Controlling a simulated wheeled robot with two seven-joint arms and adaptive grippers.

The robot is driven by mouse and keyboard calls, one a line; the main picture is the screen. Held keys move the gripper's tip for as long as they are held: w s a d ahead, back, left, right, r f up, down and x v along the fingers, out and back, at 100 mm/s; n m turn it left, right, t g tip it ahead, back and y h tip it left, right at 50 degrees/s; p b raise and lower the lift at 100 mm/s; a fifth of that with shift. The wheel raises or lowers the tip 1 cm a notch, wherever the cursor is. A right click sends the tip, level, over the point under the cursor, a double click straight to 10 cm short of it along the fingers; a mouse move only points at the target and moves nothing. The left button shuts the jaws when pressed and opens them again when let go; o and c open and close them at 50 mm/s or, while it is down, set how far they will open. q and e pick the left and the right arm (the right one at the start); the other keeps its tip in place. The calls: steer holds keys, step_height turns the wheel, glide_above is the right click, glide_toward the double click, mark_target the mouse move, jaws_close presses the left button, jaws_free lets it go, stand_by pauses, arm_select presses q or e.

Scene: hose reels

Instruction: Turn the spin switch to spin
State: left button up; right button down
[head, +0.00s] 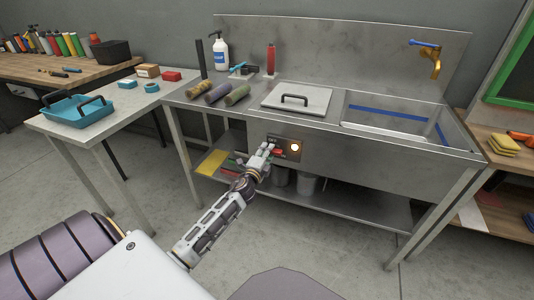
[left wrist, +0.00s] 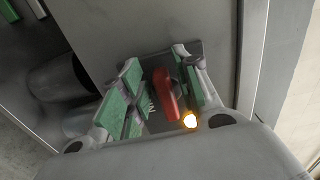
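The spin switch (left wrist: 164,92) is a red knob on a dark panel on the front of the steel sink bench. It also shows in the head view (head: 278,151), just past my fingertips. A round lamp (head: 295,147) beside it glows yellow-white; it shows in the left wrist view too (left wrist: 190,121). My left gripper (head: 267,150) is at the panel. In the left wrist view its green-padded fingers (left wrist: 158,92) are spread on both sides of the red knob, with gaps between. The panel lettering is mostly hidden. My right gripper is not in view.
The steel sink bench (head: 375,160) has a lid with a black handle (head: 295,101) and a basin with a gold tap (head: 430,62). Buckets (head: 305,183) and a yellow sheet (head: 212,162) are on the lower shelf. A side table with a blue tray (head: 78,115) stands left.

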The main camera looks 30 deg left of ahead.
arm_select(q)
steer(key=shift+s+d, duration=0.1)
steer(key=shift+s, duration=0.05)
stand_by(0.3)
steer(key=v, duration=1.1)
steer(key=shift+s, duration=0.3)
steer(key=shift+f, duration=0.15)
stand_by(0.6)
